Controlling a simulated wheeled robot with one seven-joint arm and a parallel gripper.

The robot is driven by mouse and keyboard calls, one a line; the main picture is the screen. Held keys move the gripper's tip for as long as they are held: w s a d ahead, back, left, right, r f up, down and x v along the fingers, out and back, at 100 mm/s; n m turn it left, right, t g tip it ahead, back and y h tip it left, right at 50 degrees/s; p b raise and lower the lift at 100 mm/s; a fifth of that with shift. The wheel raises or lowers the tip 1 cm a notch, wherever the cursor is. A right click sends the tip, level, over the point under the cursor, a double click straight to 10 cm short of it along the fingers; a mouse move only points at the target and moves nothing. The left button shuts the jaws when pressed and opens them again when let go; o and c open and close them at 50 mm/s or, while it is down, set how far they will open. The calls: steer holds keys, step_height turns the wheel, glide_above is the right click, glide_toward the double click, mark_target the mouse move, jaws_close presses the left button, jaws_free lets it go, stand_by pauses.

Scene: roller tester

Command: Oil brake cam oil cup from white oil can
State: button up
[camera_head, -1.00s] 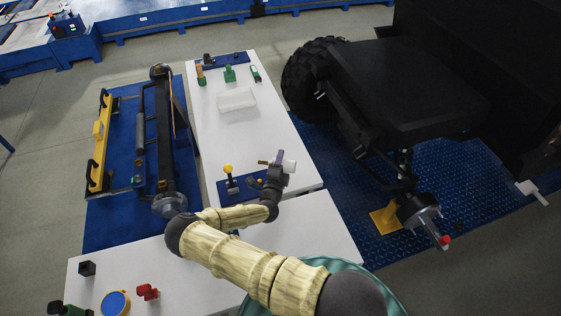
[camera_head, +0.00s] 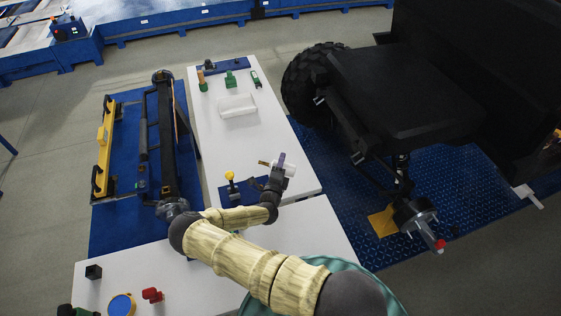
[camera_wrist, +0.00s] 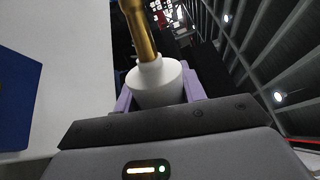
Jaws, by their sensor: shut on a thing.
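My gripper (camera_head: 281,162) is shut on the white oil can (camera_head: 290,170) and holds it above the front right part of the long white table. In the wrist view the white can (camera_wrist: 160,84) sits between the purple fingers (camera_wrist: 158,95), and its brass spout (camera_wrist: 137,25) points away from the gripper. In the head view the spout (camera_head: 264,163) points left. The brake cam oil cup is too small to make out. A wheel hub with a brake assembly (camera_head: 413,213) is at the right, beside the vehicle, well away from the can.
The white table (camera_head: 235,140) bears a white tray (camera_head: 237,113), green items (camera_head: 231,80) and a yellow-knobbed lever (camera_head: 230,177) left of my gripper. A black axle (camera_head: 165,130) lies on the blue stand at left. The black vehicle (camera_head: 400,100) stands right. A red clamp (camera_head: 152,295) lies front left.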

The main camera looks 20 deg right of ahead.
steer(key=shift+r+m+p, duration=0.1)
steer(key=shift+m+p, duration=0.65)
steer(key=shift+m, duration=0.45)
steer(key=shift+m+p, duration=0.6)
steer(key=shift+m, duration=0.2)
steer(key=m+p, duration=0.2)
steer(key=m, duration=0.1)
steer(key=shift+m, duration=0.5)
steer(key=shift+p, duration=0.35)
